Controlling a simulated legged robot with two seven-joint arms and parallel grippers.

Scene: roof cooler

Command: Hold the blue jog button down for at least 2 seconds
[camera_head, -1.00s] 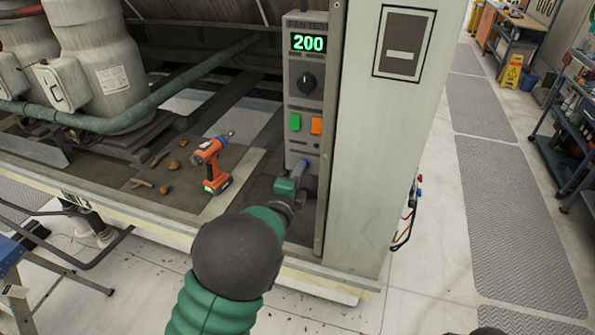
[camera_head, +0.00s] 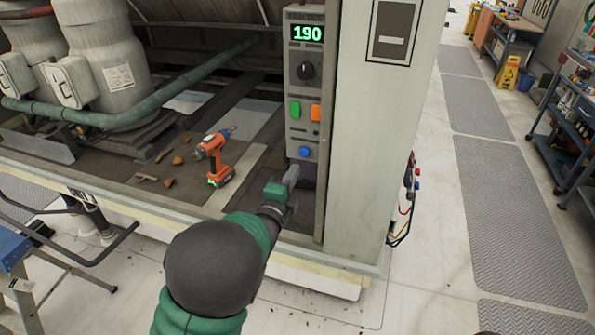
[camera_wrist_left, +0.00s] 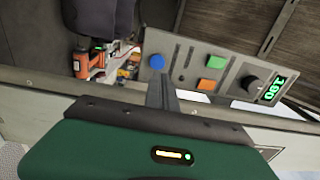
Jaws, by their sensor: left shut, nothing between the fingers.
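The blue jog button (camera_head: 304,152) is at the bottom of the grey fan test panel (camera_head: 292,82). It shows uncovered, and it also shows in the left wrist view (camera_wrist_left: 157,62). The panel's display (camera_head: 307,33) reads 190 in green. My left gripper (camera_head: 292,172) is shut and empty, its fingertips just below the button and apart from it. In the left wrist view its fingers (camera_wrist_left: 158,90) point toward the panel, close below the button. My right gripper is not in view.
A green button (camera_head: 295,108), an orange button (camera_head: 315,112) and a black knob (camera_head: 306,71) sit above on the panel. An orange drill (camera_head: 214,158) lies left on the deck. A pale cabinet wall (camera_head: 372,150) stands right of the panel.

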